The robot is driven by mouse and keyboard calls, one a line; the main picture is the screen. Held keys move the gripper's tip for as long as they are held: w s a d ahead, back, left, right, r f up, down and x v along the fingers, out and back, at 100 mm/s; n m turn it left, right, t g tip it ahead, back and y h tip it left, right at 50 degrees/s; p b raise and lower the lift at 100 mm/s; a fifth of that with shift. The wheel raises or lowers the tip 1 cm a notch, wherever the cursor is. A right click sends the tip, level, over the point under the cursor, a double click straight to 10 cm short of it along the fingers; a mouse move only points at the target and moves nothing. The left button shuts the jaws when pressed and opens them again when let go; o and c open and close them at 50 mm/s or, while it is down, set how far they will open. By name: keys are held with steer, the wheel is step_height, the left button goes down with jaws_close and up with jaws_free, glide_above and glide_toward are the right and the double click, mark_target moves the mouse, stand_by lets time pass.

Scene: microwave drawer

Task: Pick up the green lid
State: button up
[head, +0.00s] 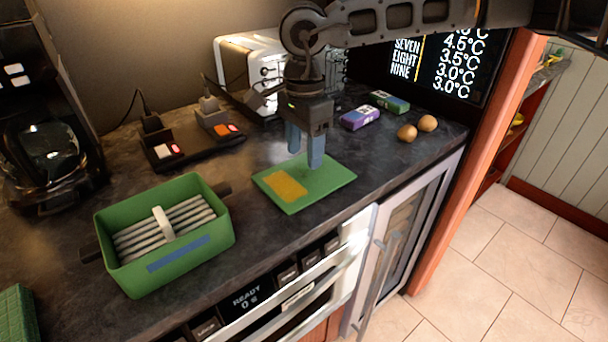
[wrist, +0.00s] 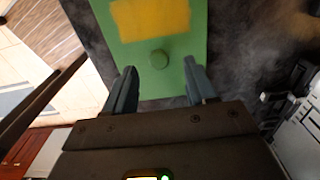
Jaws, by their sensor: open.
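The green lid (head: 325,178) lies flat on the dark countertop, with a yellow patch on its left part. In the wrist view the lid (wrist: 190,75) shows a small round green knob (wrist: 158,59) beside the yellow patch. My gripper (head: 305,157) points down over the lid. In the wrist view my gripper (wrist: 160,78) is open, its two blue-grey fingers apart on either side of the knob's line and nothing between them. I cannot tell whether the fingertips touch the lid.
A green box (head: 190,255) with white ribbed contents and a handle stands to the left. Behind are a power strip (head: 190,145) with plugs and a toaster (head: 245,60). Two small boxes (head: 360,118) and two eggs (head: 407,132) sit to the right. The counter's front edge is near the lid.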

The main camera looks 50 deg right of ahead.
mark_target(304, 166)
steer(key=shift+f, duration=1.6)
steer(key=shift+a, duration=0.1)
jaws_close()
